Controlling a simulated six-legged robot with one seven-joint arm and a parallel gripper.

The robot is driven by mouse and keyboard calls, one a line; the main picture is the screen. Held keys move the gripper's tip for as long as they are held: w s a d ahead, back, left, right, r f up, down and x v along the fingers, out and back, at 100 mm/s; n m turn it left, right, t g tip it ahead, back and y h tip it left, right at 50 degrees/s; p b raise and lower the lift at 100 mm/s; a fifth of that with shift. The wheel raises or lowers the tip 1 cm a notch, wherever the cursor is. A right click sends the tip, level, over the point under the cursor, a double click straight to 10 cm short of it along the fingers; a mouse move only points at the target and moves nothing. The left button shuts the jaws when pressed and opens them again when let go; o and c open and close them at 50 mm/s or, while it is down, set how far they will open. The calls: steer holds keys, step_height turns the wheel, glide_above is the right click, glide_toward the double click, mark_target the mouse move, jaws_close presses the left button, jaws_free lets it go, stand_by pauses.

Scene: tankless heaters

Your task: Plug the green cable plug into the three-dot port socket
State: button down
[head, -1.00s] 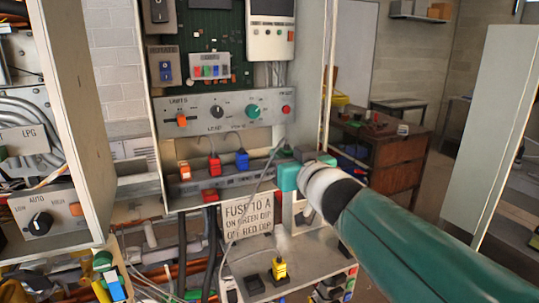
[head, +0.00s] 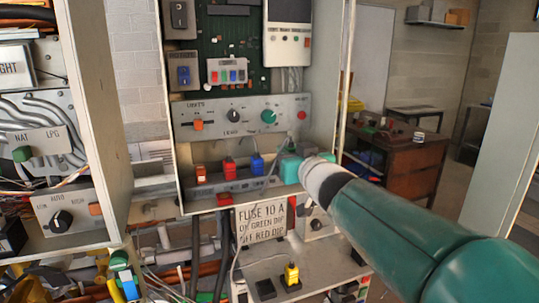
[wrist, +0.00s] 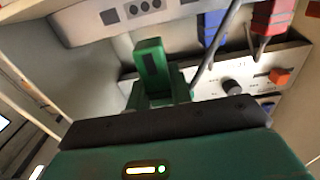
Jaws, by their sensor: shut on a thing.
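The green cable plug (wrist: 151,62) is between the fingers of my gripper (wrist: 158,95) in the wrist view. The gripper is shut on it. The port strip (wrist: 95,25) lies just beyond the plug, with a square mark and a row of three dots (wrist: 145,7) at the picture's top edge. The plug appears apart from the strip. In the head view my teal gripper (head: 290,169) is at the right end of the strip (head: 228,188), right of the blue plug (head: 257,163). It hides most of the green plug and the socket there.
A red plug (head: 229,169) and an orange-red plug (head: 200,173) stand on the strip's left part; the blue plug (wrist: 213,27) is close beside the green one in the wrist view. The knob panel (head: 240,116) is above. A fuse sign (head: 262,223) hangs below, near a yellow plug (head: 291,274).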

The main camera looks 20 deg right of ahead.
steer(key=shift+w+f, duration=0.1)
steer(key=shift+w, duration=2.1)
steer(key=shift+f, duration=1.45)
steer(key=c, duration=1.2)
jaws_free()
steer(key=shift+o, duration=0.2)
steer(key=s, duration=1.3)
steer(key=shift+s, duration=0.4)
